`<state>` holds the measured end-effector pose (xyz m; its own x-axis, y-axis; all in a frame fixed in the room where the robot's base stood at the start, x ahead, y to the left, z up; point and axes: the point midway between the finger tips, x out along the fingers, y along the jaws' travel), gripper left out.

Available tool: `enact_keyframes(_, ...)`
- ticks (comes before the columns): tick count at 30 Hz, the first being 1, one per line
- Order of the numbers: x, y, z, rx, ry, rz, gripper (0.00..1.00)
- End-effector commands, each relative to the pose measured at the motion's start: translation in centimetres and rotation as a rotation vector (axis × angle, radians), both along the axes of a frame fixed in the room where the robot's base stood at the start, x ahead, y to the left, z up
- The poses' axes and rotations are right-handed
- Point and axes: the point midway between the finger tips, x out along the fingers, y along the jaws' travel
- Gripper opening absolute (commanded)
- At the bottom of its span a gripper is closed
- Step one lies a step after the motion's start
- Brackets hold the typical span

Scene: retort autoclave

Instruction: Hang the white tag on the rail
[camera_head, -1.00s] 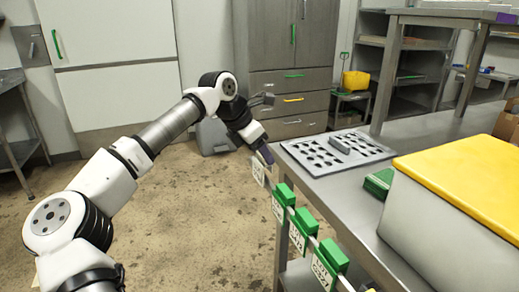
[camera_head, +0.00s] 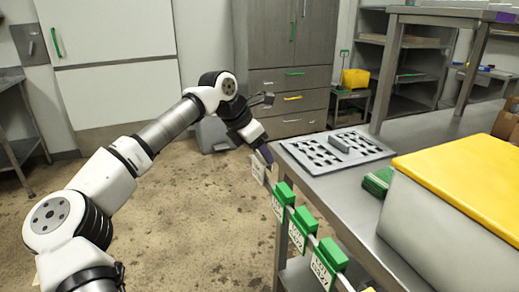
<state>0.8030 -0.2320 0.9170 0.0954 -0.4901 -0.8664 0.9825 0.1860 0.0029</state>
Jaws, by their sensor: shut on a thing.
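My gripper (camera_head: 265,155) is at the far left end of the table's front edge, pointing down, and small in view. It is shut on the white tag (camera_head: 258,170), which hangs just below the fingertips. The rail (camera_head: 305,232) runs along the table's front edge, and its far end lies close to the tag. I cannot tell whether the tag touches the rail. Several green clips with white labels sit along the rail, among them a near green clip (camera_head: 331,254) and a far green clip (camera_head: 285,194).
A grey tray with slots (camera_head: 372,150) lies on the steel table (camera_head: 345,190) beside my gripper. A grey box with a yellow lid (camera_head: 465,180) and a green item (camera_head: 378,180) stand nearer. The floor left of the table is clear.

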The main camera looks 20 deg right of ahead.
Motion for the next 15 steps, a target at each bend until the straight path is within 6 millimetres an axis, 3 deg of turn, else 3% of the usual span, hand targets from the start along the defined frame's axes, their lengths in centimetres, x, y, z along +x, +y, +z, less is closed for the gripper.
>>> enact_keyframes(15,-0.01,-0.01,-1.00,0.000,0.000,0.000,0.34)
